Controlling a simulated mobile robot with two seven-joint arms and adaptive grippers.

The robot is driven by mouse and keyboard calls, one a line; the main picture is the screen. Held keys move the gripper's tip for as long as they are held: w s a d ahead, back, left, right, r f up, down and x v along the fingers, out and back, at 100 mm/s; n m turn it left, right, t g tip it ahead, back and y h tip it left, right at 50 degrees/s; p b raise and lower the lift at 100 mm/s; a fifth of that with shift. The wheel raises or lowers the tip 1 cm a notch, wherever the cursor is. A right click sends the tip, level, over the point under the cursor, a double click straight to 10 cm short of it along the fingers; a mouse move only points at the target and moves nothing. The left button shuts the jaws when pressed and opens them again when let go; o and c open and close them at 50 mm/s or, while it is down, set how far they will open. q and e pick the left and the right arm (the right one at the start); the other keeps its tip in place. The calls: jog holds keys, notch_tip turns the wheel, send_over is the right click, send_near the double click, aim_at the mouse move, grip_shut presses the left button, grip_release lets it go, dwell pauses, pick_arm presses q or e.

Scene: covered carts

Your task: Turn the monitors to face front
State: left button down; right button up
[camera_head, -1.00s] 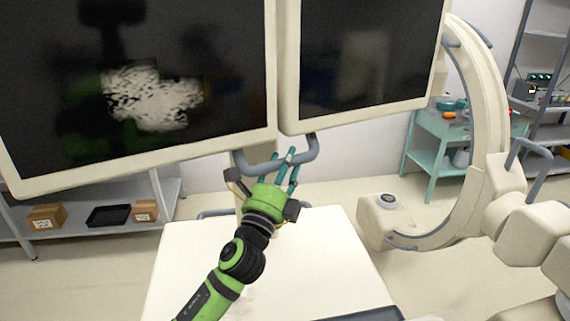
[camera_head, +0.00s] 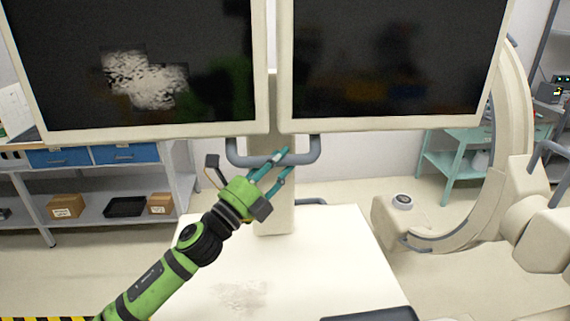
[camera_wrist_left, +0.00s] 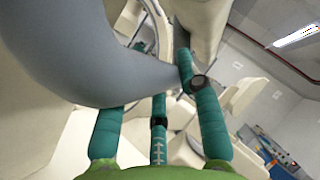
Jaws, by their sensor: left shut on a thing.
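Two dark monitors with cream frames, the left monitor (camera_head: 140,70) and the right monitor (camera_head: 390,65), hang side by side in the head view. Both now look nearly square to me. A grey U-shaped handle (camera_head: 240,157) hangs below the gap between them, in front of a cream post (camera_head: 275,205). My green left gripper (camera_head: 277,165) reaches up from the lower left, its teal fingers shut on the handle's bar. In the left wrist view the grey handle (camera_wrist_left: 85,60) passes close between the teal fingers (camera_wrist_left: 155,120). My right gripper is not in view.
A cream cart top (camera_head: 330,255) lies below the handle. A cream C-shaped arm machine (camera_head: 515,120) stands at the right, with a teal trolley (camera_head: 450,160) behind it. A shelf (camera_head: 95,220) with boxes stands at the back left. Floor shows between them.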

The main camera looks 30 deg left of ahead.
pick_arm(q)
jog(key=c, duration=0.8)
grip_release()
jog(key=shift+c, duration=0.2)
jog(key=shift+w+d, duration=0.1)
jog(key=v, duration=1.2)
